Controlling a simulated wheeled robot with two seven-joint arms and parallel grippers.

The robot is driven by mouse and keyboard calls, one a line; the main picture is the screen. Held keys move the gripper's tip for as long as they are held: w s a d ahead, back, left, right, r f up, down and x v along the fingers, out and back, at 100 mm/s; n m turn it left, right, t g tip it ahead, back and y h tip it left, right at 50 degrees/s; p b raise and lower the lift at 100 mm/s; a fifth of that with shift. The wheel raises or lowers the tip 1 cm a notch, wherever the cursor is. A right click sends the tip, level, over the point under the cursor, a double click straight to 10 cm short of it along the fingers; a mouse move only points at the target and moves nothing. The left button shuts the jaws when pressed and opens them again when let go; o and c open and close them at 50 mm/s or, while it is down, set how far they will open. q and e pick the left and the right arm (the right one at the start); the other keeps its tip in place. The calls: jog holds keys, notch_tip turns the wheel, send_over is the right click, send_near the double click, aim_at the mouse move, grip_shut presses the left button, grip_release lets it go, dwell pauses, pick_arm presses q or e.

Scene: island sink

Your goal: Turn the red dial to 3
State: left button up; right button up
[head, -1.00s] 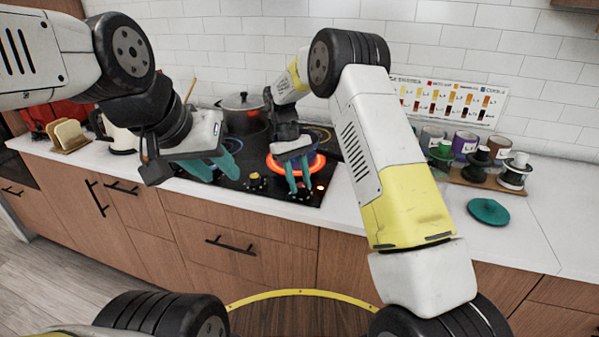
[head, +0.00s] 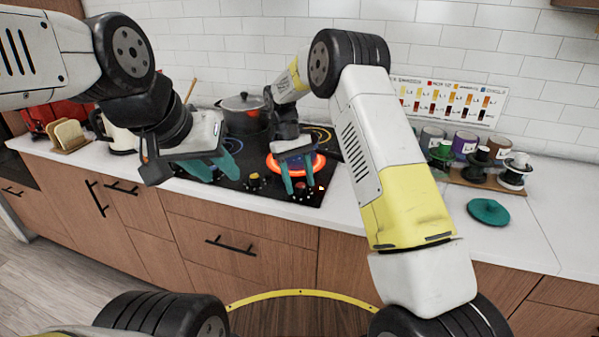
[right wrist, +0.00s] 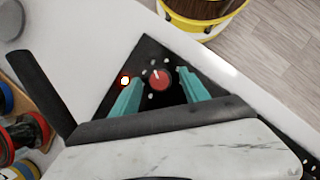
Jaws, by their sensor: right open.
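The red dial (right wrist: 160,79) sits on the black cooktop panel in the right wrist view, with a short white mark on its face and small white dots around it. My right gripper (right wrist: 160,75) is open, with one teal finger on each side of the dial and visible gaps between. In the head view my right gripper (head: 301,188) points down at the cooktop's front right corner, over the dial. I cannot read any number by the dial. My left gripper (head: 222,176) is open and empty above the cooktop's left part.
A burner (head: 272,163) glows red behind my right gripper. A lit indicator (right wrist: 125,81) is beside the dial. A yellow knob (head: 254,180) lies left along the front. A lidded pot (head: 243,117) stands behind. A teal disc (head: 488,212) lies on the right counter.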

jog(key=v, duration=0.6)
jog(key=shift+w+a+r, duration=0.1)
jog(key=shift+r, duration=0.05)
jog(key=shift+w+a+r, duration=0.1)
jog(key=shift+w+r, duration=0.05)
jog(key=shift+r, duration=0.4)
